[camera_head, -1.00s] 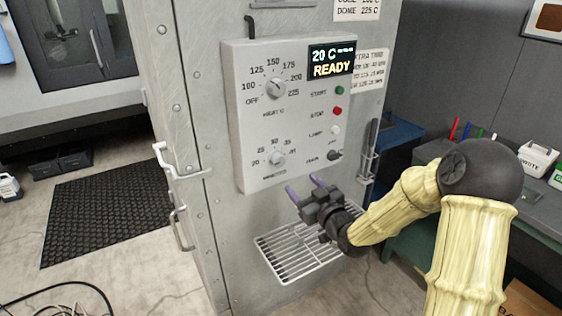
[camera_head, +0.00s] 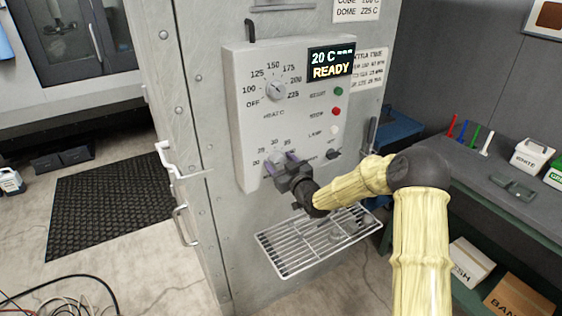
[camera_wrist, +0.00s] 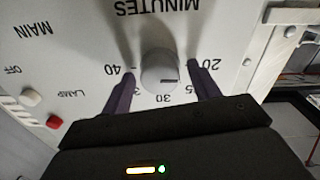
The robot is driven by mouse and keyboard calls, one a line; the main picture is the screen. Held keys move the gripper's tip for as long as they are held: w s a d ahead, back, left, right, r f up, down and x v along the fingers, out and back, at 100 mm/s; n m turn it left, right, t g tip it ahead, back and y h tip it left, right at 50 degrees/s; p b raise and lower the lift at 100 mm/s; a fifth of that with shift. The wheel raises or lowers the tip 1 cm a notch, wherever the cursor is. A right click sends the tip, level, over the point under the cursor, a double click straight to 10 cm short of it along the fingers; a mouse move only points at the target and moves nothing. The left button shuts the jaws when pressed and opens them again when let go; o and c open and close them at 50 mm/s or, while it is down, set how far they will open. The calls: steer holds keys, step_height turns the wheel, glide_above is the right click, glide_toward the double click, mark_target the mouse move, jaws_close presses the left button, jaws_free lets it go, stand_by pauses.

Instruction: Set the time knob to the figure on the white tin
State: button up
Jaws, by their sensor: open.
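The time knob (camera_wrist: 158,72) is a grey round knob on the lower dial, marked MINUTES, with figures from 20 to 40. The wrist view shows it upside down. A dark mark on its face points right, toward the 20 and 25 side; the exact figure is unclear. My gripper (camera_wrist: 161,70) is open, with one purple finger on each side of the knob; I cannot tell whether they touch it. In the head view my gripper (camera_head: 280,163) partly hides the knob. The white tin (camera_head: 530,157) stands on the right bench. It reads WHITE; no figure is legible.
The control panel (camera_head: 252,120) also has a heat knob (camera_head: 276,90), a display (camera_head: 331,62) reading 20 C READY, coloured buttons and a main switch (camera_head: 333,154). A wire rack (camera_head: 300,250) juts out below.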

steer(key=c, duration=1)
steer(key=shift+o, duration=0.2)
steer(key=shift+f+m+b, duration=0.1)
steer(key=shift+m+b, duration=0.3)
steer(key=shift+b, duration=0.15)
steer(key=m+b, duration=0.2)
steer(key=shift+d+m, duration=0.1)
steer(key=shift+m, duration=0.3)
steer(key=m+b, duration=0.2)
steer(key=m, duration=0.3)
steer(key=o, duration=1)
steer(key=shift+c, duration=0.2)
